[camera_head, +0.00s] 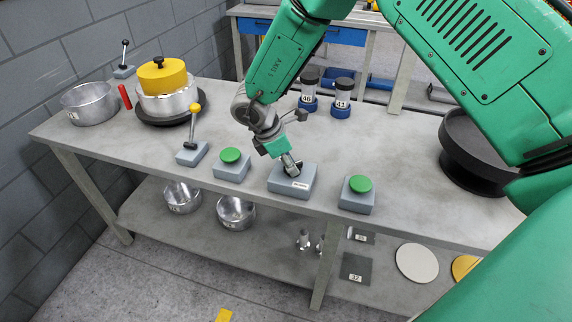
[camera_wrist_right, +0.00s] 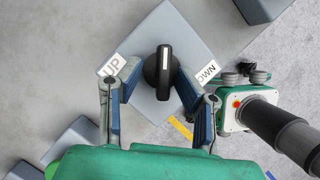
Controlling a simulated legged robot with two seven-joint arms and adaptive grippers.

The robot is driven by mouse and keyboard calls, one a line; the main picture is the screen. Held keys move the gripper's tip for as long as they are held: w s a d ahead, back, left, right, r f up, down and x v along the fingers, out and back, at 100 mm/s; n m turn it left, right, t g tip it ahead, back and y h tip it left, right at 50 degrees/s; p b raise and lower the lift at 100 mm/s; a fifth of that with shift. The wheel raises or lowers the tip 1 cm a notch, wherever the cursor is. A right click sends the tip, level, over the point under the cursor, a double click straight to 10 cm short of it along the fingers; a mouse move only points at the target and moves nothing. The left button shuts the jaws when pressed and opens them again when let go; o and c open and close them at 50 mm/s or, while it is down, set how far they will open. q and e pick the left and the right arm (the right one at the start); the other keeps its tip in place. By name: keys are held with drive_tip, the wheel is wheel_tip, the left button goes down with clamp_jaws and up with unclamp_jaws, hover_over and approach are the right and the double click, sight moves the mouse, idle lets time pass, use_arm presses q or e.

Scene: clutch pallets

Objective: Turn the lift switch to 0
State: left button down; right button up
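The lift switch (camera_head: 293,181) is a grey box near the front edge of the table, between two green push buttons. In the right wrist view, its black knob (camera_wrist_right: 158,74) has a white mark pointing to the top of the picture. A white UP label (camera_wrist_right: 112,66) is on the left and a partly hidden DOWN label (camera_wrist_right: 208,72) on the right. No 0 mark is legible. My left gripper is not in view.
Green buttons stand left (camera_head: 231,163) and right (camera_head: 357,194) of the switch. A yellow-tipped lever (camera_head: 194,141) is farther left. Labelled cylinders (camera_head: 342,97) stand behind. A black round part (camera_head: 480,146) sits at the right. Table space behind the switch is clear.

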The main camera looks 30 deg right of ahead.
drive_tip(key=shift+d+f, duration=0.15)
drive_tip(key=shift+d, duration=0.05)
drive_tip(key=shift+s, duration=0.1)
drive_tip(key=shift+a, duration=0.1)
drive_tip(key=shift+a+r, duration=0.3)
drive_tip(key=v, duration=1.1)
drive_tip(key=shift+d, duration=0.15)
